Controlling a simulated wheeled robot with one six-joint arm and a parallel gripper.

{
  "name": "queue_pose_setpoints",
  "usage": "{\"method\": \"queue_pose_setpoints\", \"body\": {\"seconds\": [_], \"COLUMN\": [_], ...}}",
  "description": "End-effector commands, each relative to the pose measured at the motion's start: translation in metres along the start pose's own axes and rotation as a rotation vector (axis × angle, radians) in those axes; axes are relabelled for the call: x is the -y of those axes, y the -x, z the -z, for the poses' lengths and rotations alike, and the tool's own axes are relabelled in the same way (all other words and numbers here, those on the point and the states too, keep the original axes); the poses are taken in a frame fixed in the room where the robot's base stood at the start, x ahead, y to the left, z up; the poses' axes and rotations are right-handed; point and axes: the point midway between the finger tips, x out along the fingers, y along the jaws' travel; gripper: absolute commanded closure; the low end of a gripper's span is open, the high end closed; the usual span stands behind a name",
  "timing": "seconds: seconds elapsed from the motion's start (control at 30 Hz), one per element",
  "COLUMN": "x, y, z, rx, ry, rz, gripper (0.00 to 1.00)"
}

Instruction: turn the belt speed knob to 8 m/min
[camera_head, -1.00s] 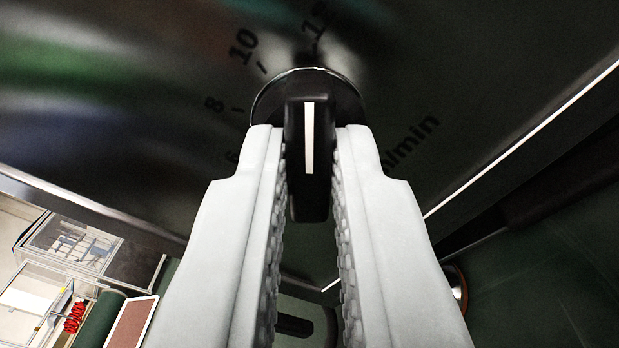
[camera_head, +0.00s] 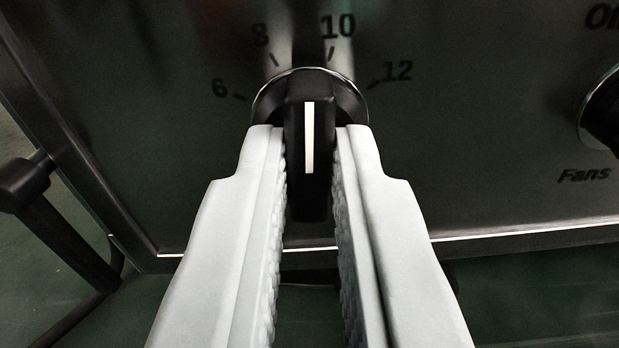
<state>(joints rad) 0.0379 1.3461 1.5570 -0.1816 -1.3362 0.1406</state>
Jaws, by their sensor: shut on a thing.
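The belt speed knob (camera_head: 309,185) is black with a white pointer line and sits on a dark panel. My gripper (camera_head: 309,150) is shut on the knob's bar, one pale finger on each side. Around the knob are the marks 6 (camera_head: 219,88), 8 (camera_head: 260,36), 10 (camera_head: 338,27) and 12 (camera_head: 397,71). The pointer line points up in the picture, between the ticks of 8 and 10. The knob's underside and the lower part of the dial are hidden by my fingers.
A second knob marked Fans (camera_head: 603,110) is at the right edge. A dark bar-like handle (camera_head: 60,235) stands at the left. The panel's metal lower edge (camera_head: 520,238) runs below the knob, with dark green surface beyond.

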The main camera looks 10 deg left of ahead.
Motion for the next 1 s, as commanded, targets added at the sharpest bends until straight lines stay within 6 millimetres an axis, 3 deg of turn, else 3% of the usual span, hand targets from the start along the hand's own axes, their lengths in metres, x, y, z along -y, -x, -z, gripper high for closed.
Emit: {"method": "queue_pose_setpoints", "body": {"seconds": [0.5, 1.0], "x": [0.0001, 0.0002], "y": [0.0007, 0.0008], "z": [-0.001, -0.0012], "rx": [0.002, 0.002], "ry": [0.363, 0.448], "rz": [0.0, 0.0], "gripper": [1.0, 1.0]}}
